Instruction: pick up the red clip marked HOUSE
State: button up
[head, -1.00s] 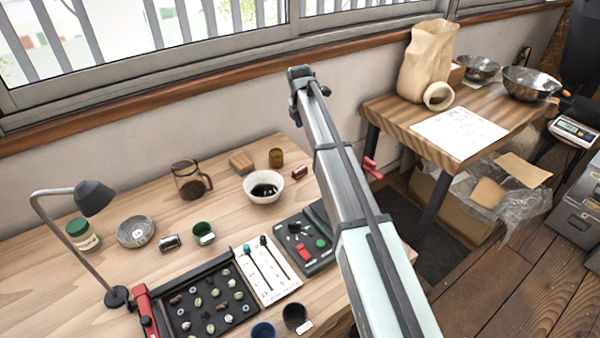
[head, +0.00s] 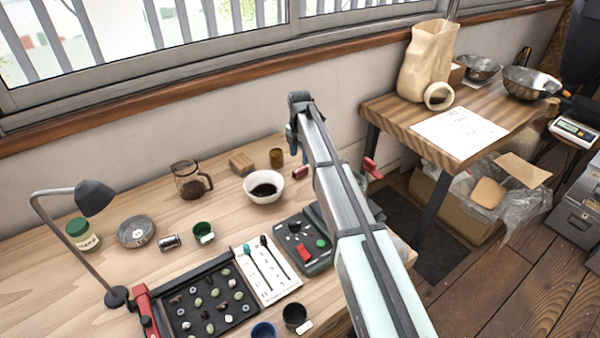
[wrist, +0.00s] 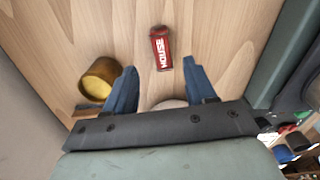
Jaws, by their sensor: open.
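The red clip (head: 300,172) lies on the wooden table, right of the white bowl in the head view. In the wrist view the clip (wrist: 160,48) is upright in the picture, with HOUSE in pale letters on its face. My gripper (head: 299,148) is above the table near the clip. In the wrist view my gripper (wrist: 159,65) has its two blue fingers apart, and the clip shows between and slightly beyond their tips, untouched. The height between fingers and clip is hard to tell.
An amber cup (wrist: 100,78) stands left of the fingers; it also shows in the head view (head: 276,158). A white bowl (head: 264,194) with dark contents stands close by. A wooden block (head: 241,163) and a glass jug (head: 187,182) are further left. The wall rises behind.

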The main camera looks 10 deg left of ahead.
aim_at(300, 169)
jog(key=shift+s+f, duration=0.1)
jog(key=shift+f, duration=2.8)
grip_shut()
